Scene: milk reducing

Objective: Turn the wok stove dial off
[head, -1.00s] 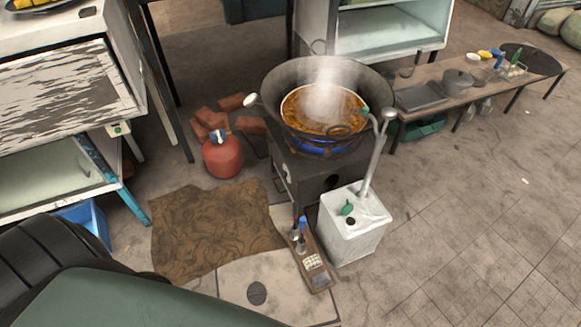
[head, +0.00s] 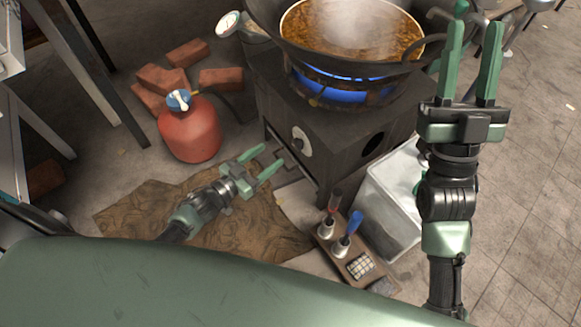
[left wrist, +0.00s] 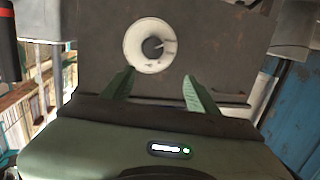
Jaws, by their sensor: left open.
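The wok stove (head: 345,135) is a dark box with a black dial (head: 300,143) on a round pale plate on its front face. Blue flame (head: 340,92) burns under the wok (head: 275,35). My left gripper (head: 271,158) is open and empty, low in front of the stove, a little to the left of the dial. In the left wrist view the dial (left wrist: 152,47) is straight ahead, above and between the open green fingers (left wrist: 152,90), with a gap to it. My right gripper (head: 476,30) is open, raised to the right of the wok, with nothing seen between its fingers.
A brown mat (head: 250,222) covers floor in front. Floor at far right is clear.

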